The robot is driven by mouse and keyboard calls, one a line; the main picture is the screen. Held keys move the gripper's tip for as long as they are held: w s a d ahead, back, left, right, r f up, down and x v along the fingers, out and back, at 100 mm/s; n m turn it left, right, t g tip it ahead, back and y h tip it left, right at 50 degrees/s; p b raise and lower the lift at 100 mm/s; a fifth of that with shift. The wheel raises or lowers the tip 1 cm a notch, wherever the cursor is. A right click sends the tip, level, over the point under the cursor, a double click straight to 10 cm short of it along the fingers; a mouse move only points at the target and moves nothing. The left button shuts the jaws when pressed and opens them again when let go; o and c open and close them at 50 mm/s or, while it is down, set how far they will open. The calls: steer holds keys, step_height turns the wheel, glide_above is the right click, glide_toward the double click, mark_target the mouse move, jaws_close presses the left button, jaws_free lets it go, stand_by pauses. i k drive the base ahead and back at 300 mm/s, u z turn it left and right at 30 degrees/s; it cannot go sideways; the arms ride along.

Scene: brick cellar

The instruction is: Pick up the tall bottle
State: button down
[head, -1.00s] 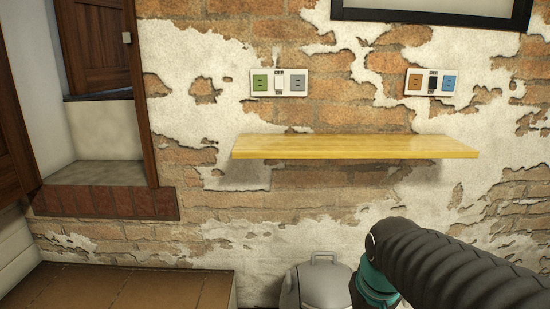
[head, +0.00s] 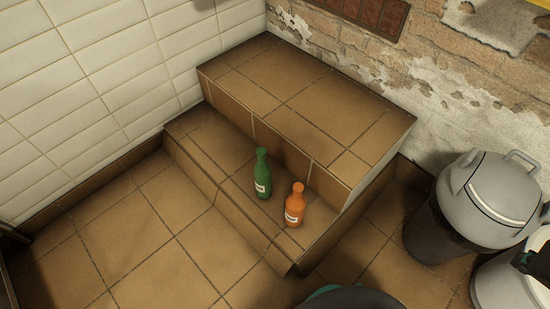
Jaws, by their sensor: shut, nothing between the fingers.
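Two bottles stand upright on the lower tiled step (head: 205,160) in the head view. The green bottle (head: 263,178) is the taller one, with a white label and a narrow neck. The orange bottle (head: 295,207) is shorter, also has a white label, and stands just right of the green one and nearer to me, with a small gap between them. Dark and teal parts of my own body show at the bottom and right edges, away from the bottles.
A higher tiled step (head: 310,95) rises directly behind the bottles. A grey-lidded bin (head: 485,195) stands at the right, with a second pale bin (head: 500,285) in front of it. White tiled wall (head: 80,80) is at the left. The tiled floor (head: 130,240) at front left is clear.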

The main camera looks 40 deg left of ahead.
mark_target(262, 171)
steer(key=u, duration=1.45)
steer(key=k, duration=0.35)
steer(key=u, duration=0.5)
steer(key=i, duration=0.5)
steer(key=z, duration=0.65)
steer(key=k, duration=1)
steer(key=u, duration=0.45)
steer(key=i, duration=1)
steer(key=u, duration=0.05)
